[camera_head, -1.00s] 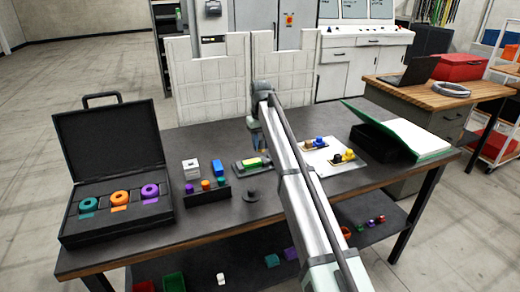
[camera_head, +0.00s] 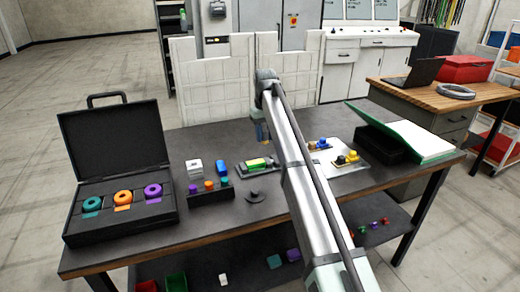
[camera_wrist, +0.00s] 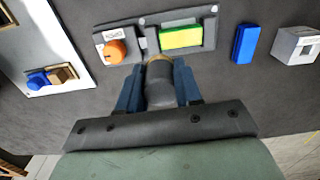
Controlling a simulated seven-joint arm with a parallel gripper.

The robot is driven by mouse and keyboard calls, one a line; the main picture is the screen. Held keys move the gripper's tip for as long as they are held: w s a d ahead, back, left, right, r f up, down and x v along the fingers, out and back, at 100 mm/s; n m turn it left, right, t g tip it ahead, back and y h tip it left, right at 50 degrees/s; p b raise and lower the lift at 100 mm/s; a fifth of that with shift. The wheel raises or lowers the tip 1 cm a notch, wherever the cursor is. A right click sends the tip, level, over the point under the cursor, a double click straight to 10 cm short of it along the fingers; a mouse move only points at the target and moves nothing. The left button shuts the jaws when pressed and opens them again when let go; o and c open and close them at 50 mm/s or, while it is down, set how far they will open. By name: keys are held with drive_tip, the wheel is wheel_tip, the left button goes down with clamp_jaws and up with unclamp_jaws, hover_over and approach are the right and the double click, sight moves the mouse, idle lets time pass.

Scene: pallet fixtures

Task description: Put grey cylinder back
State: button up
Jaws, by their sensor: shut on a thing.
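My gripper (camera_wrist: 159,88) has blue fingers shut on a grey cylinder (camera_wrist: 159,90) with a brownish far end. In the head view my gripper (camera_head: 263,133) is over the far part of the dark table, behind the grey fixture plate (camera_head: 242,171). In the wrist view the plate (camera_wrist: 150,33) is just beyond the held cylinder's end. On it are an orange round piece (camera_wrist: 115,51) and a green-yellow block (camera_wrist: 181,37). The cylinder overlaps the plate's edge in the picture, and I cannot tell whether they touch. The arm hides part of the plate in the head view.
A blue block (camera_wrist: 244,43) and a white block (camera_wrist: 296,45) lie beside the plate. A black rack (camera_head: 210,194) with coloured cylinders and a black knobbed disc (camera_head: 255,196) stand nearer. An open case (camera_head: 122,222) is left; a white board (camera_head: 350,183) and binder (camera_head: 412,133) are right.

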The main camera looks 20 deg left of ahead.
drive_tip(key=shift+d, duration=0.1)
drive_tip(key=shift+w+d, duration=0.2)
drive_tip(key=s+d+f, duration=0.2)
drive_tip(key=s+d, duration=0.7)
drive_tip(key=d, duration=0.3)
drive_tip(key=shift+w+a+f, duration=0.1)
drive_tip(key=shift+w+f, duration=0.05)
drive_tip(key=shift+f, duration=4.5)
drive_tip(key=shift+f, duration=0.1)
drive_tip(key=o, duration=0.9)
drive_tip(key=shift+o, duration=0.2)
